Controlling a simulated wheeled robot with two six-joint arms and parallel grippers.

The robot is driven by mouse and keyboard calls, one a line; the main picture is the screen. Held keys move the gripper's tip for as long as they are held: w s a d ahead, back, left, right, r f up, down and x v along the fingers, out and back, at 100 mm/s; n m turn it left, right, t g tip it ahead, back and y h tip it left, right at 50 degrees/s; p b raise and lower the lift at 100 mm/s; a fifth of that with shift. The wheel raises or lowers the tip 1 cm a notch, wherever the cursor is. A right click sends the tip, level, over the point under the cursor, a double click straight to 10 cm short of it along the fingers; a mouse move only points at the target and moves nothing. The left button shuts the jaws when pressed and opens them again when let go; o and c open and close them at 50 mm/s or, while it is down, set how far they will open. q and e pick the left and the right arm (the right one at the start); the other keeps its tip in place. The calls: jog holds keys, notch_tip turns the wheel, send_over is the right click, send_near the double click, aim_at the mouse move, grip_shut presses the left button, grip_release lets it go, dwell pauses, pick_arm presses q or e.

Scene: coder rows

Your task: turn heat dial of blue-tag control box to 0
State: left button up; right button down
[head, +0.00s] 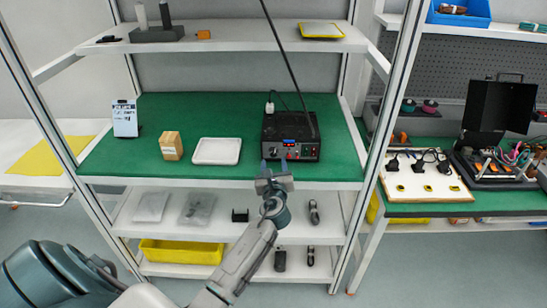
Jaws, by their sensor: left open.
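The black control box (312,126) stands on the green shelf mat, right of its middle. Its front panel has a small red display, a blue patch near the display and a row of small knobs. Which knob is the heat dial, and where it points, is too small to tell. My left gripper (272,167) is open in front of the left part of the panel and hides part of it. I cannot tell whether its fingers touch a knob. My right gripper is not in view.
A white tray (217,151), a wooden block (171,146) and a white labelled card (125,119) stand left of the box on the green mat (240,107). A black cable or rod (282,48) rises from the box past the upper shelf. Rack posts stand on both sides.

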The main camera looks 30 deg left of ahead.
aim_at(273, 155)
pick_arm(q)
jog(key=x, duration=0.3)
jog(key=shift+w+a, duration=0.15)
jog(key=c, duration=1)
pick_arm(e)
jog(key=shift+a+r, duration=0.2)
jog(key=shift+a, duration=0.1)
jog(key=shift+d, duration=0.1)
pick_arm(q)
jog(key=shift+n, duration=0.3)
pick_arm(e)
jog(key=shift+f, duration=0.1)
